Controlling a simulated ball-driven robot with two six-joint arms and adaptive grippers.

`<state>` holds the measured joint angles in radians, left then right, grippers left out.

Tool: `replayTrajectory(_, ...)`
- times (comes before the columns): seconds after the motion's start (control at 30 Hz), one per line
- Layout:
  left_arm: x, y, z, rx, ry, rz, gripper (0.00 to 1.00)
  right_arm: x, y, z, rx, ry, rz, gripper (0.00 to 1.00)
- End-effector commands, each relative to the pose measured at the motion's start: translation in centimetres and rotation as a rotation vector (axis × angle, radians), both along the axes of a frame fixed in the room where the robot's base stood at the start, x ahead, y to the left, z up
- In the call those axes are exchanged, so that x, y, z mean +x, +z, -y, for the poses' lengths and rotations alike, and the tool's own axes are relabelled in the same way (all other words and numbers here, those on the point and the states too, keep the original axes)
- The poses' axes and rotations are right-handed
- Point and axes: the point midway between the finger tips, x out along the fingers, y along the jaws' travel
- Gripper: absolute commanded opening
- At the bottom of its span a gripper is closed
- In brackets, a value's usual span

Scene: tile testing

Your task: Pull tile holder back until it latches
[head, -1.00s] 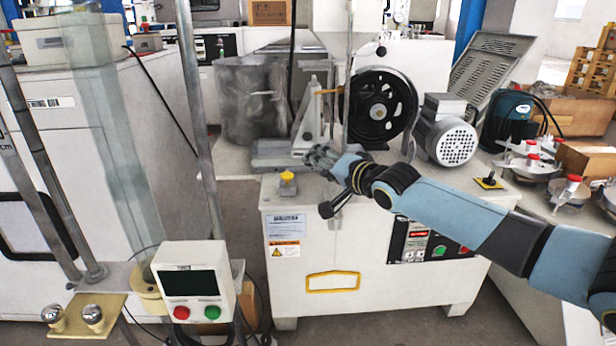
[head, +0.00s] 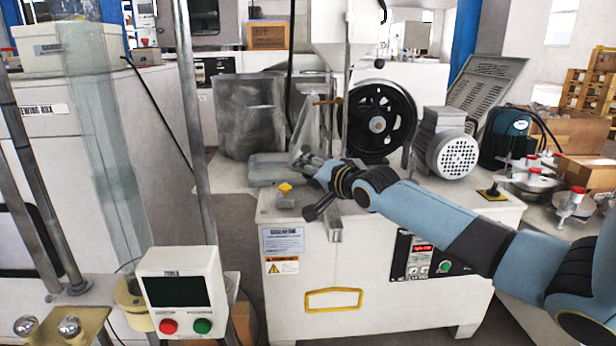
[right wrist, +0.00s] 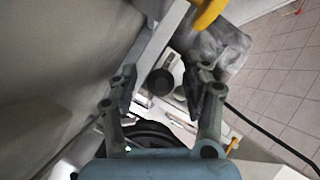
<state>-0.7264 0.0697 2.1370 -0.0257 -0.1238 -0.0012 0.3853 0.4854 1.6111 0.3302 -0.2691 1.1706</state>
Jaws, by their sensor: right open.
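The tile holder (head: 305,119) appears as a grey upright metal bracket on the white machine, in front of the black wheel (head: 400,118). My right gripper (head: 308,166) is at the bracket's foot, its arm coming in from the right. In the right wrist view its two fingers (right wrist: 163,80) are spread apart. A dark round knob (right wrist: 161,82) shows between them, with a clear gap on both sides. I cannot tell how deep the knob lies between the fingers. The holder's latch cannot be made out. My left gripper is not in view.
A yellow knob (head: 284,187) stands at the machine's front left corner. A grey motor (head: 446,142) sits right of the wheel. A control box (head: 180,290) and metal posts stand at the near left. Grey tiled floor (right wrist: 280,75) shows in the right wrist view.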

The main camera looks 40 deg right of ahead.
Motion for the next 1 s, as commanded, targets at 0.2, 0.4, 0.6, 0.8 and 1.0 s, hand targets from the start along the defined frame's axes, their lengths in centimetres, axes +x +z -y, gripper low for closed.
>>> replayTrajectory(0.2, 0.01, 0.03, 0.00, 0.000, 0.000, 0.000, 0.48, 0.00, 0.02, 0.00, 0.000, 0.000, 0.000, 0.44)
replayTrajectory(0.4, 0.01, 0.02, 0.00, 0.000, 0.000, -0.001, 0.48, -0.01, 0.01, -0.01, 0.000, 0.000, 0.000, 0.18)
replayTrajectory(0.6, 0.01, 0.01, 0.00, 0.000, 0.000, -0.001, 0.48, -0.02, -0.01, 0.00, 0.000, 0.000, 0.000, 0.00)
replayTrajectory(0.8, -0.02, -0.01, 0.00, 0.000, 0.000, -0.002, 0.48, -0.04, -0.03, -0.01, 0.000, -0.001, -0.001, 0.00)
replayTrajectory(1.0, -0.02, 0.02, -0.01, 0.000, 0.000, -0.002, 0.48, 0.00, -0.05, -0.12, 0.002, 0.000, -0.001, 0.00)
